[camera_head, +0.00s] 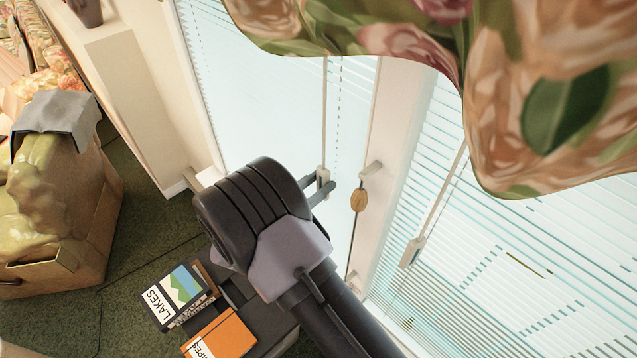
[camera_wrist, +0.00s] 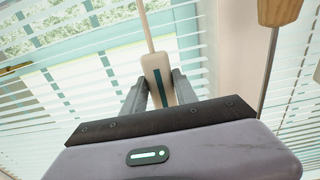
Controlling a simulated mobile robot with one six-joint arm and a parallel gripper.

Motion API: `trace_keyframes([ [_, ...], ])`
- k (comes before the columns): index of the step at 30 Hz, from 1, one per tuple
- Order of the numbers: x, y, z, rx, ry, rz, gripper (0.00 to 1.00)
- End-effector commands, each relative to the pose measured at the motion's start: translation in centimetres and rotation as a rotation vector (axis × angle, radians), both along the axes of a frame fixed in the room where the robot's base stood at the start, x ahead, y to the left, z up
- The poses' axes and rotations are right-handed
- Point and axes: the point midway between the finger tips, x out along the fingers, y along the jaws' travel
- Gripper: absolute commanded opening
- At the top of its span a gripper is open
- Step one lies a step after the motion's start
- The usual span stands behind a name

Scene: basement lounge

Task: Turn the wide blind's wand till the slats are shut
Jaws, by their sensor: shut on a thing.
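A pale wand (camera_head: 324,115) hangs in front of the left blind (camera_head: 265,110). My gripper (camera_head: 322,184) is shut on the wand's lower handle. In the wrist view, the handle (camera_wrist: 154,68), with a teal stripe, sits between the two grey fingers of my gripper (camera_wrist: 158,86). The slats of the blind behind it (camera_wrist: 60,80) have gaps that show light and some greenery. A second blind (camera_head: 520,260) runs off the right side, with its own wand handle (camera_head: 411,252) hanging free. I cannot tell from the frames which blind is wider.
A wooden cord pull (camera_head: 359,198) hangs close to the right of my gripper. A white post (camera_head: 397,130) divides the windows. A floral valance (camera_head: 430,50) hangs above. Below are a LAKES book (camera_head: 172,297) and an orange book (camera_head: 220,336). An armchair (camera_head: 60,210) stands left.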

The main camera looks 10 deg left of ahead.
Motion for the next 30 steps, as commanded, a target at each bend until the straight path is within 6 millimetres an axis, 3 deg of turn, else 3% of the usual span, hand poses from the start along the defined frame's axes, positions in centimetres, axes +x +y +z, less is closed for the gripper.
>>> trace_keyframes([
  [21, -0.3, -0.7, -0.22, 0.0, 0.0, 0.425, 0.0],
  [30, -0.32, -0.82, -0.11, 0.0, 0.0, 0.519, 0.0],
])
